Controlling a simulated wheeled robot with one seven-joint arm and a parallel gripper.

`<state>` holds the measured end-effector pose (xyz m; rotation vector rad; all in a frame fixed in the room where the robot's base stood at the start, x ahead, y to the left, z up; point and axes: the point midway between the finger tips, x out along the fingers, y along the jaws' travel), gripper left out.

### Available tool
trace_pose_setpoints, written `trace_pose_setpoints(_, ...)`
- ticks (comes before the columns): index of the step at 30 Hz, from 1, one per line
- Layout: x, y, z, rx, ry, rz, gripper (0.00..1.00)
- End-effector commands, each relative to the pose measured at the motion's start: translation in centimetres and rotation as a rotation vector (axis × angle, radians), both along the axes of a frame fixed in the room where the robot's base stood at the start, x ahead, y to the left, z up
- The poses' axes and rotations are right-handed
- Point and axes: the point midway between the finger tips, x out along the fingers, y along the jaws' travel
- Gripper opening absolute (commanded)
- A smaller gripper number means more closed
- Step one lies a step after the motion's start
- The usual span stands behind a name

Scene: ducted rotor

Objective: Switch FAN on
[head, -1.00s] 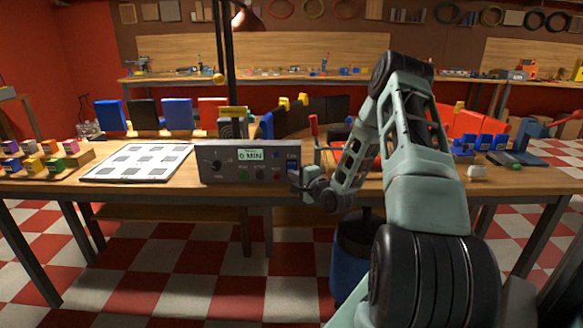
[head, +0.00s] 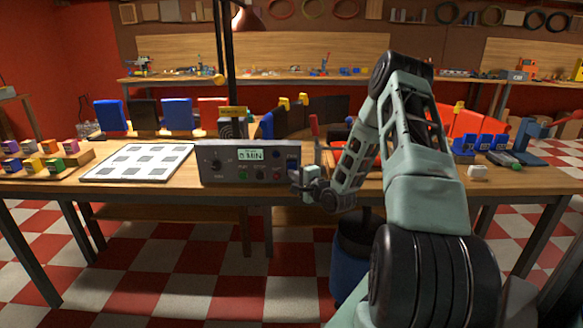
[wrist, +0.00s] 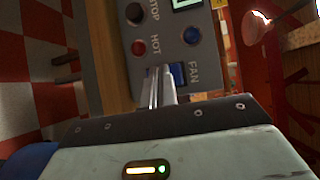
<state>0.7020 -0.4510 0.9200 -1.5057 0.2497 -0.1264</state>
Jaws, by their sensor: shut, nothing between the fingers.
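The grey control box (head: 208,160) stands at the front of the workbench, with a dial at its left and a display (head: 251,155) reading "0 MIN". In the wrist view, the blue FAN switch (wrist: 178,74) sits beside its FAN label on the box's face. My gripper (wrist: 161,73) is shut and empty, with its fingertips right beside the switch. I cannot tell whether they touch it. The fingers hide part of the area by the switch. In the head view, my gripper (head: 293,177) is at the box's right end, and the switch is too small to make out clearly.
The box's face also carries a red HOT light (wrist: 138,48), a dark STOP button (wrist: 134,13) and a blue knob (wrist: 191,35). A white board with grey squares (head: 88,174) lies left of the box. A red-handled tool (head: 314,126) stands behind my gripper.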

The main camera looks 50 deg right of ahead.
Motion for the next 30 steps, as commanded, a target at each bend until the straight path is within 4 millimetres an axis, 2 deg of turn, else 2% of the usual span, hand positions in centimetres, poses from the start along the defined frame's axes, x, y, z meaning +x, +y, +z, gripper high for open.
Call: trace_pose_setpoints(30, 0.62, -0.72, 0.48, 0.000, 0.000, 0.000, 0.00)
